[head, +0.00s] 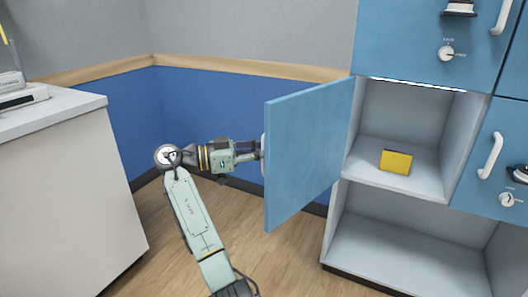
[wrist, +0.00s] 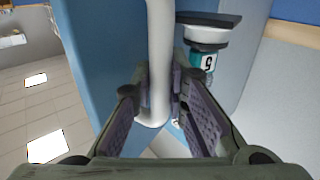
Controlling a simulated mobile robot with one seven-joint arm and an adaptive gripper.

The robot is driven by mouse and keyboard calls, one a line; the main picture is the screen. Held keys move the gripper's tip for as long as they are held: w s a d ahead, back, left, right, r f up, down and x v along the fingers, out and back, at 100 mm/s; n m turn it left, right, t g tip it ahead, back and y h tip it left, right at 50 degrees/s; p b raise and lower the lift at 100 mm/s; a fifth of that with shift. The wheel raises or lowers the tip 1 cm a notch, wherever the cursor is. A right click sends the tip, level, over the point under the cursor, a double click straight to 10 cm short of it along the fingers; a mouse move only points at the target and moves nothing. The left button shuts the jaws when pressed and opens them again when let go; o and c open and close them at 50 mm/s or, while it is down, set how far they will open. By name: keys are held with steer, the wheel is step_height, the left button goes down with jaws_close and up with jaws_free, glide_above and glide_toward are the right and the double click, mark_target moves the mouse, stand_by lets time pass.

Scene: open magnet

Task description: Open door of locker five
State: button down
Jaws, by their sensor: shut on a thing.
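The blue door (head: 303,152) of a locker stands swung wide open to the left. My gripper (head: 260,149) is at the outer face of the door. In the wrist view its fingers (wrist: 160,92) are shut around the white vertical handle (wrist: 161,50). The handle is mostly hidden behind the door edge and gripper in the head view. The open compartment (head: 402,122) holds a yellow block (head: 396,161) on its floor.
A lower open compartment (head: 400,250) lies below. Other blue locker doors with white handles (head: 490,156) are above and to the right. A white cabinet (head: 60,190) stands at the left. Wooden floor (head: 290,255) is free between it and the lockers.

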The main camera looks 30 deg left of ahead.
steer(key=c, duration=1.6)
jaws_free()
steer(key=shift+o, duration=0.2)
steer(key=v, duration=1.2)
steer(key=shift+r, duration=0.1)
